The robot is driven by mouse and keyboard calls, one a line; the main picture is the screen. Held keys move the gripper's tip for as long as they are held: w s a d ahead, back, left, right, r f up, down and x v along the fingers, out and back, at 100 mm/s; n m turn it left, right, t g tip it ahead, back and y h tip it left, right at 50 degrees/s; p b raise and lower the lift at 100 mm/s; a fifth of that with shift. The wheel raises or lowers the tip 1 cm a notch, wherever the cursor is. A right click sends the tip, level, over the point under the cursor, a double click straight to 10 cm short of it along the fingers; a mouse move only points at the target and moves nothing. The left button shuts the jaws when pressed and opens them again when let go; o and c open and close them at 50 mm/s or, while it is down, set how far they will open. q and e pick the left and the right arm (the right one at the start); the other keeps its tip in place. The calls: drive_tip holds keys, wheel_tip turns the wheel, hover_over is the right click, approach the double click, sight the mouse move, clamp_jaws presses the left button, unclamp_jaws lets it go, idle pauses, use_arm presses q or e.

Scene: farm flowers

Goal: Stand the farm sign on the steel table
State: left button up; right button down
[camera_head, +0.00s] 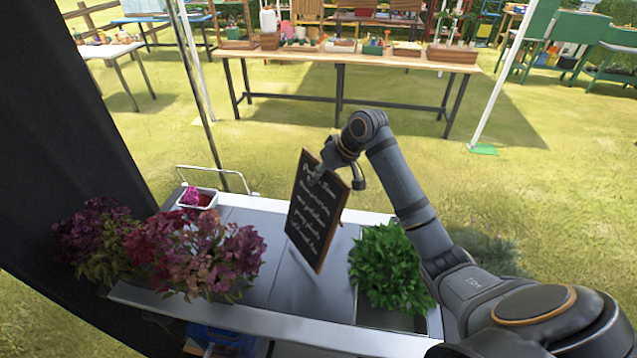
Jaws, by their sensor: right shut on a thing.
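The farm sign (313,222) is a black chalkboard with white handwriting and a thin wooden frame. It is close to upright, leaning a little, over the middle of the steel table (272,285). My right gripper (322,176) is at the sign's upper part and is shut on it. The fingertips are small and partly hidden against the board. I cannot tell whether the sign's lower edge touches the table top. My left gripper is not in view.
Pink and purple flowers (205,255) fill the table's left side, with a small white pot (198,199) behind them. Leafy green plants (386,268) stand close to the right of the sign. Bare steel shows between them. A wooden table (350,60) stands farther back on grass.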

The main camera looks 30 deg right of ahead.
drive_tip(key=shift+w+d+f, duration=0.1)
drive_tip(key=shift+w+f, duration=0.1)
drive_tip(key=shift+w, duration=0.05)
drive_tip(key=shift+w+d+f, duration=0.1)
drive_tip(key=shift+f, duration=0.1)
wheel_tip(320, 180, down, 3)
drive_tip(key=shift+r+p, duration=0.1)
drive_tip(key=shift+p, duration=1)
drive_tip(key=shift+f, duration=0.2)
drive_tip(key=shift+f, duration=0.1)
drive_tip(key=c, duration=1.4)
unclamp_jaws()
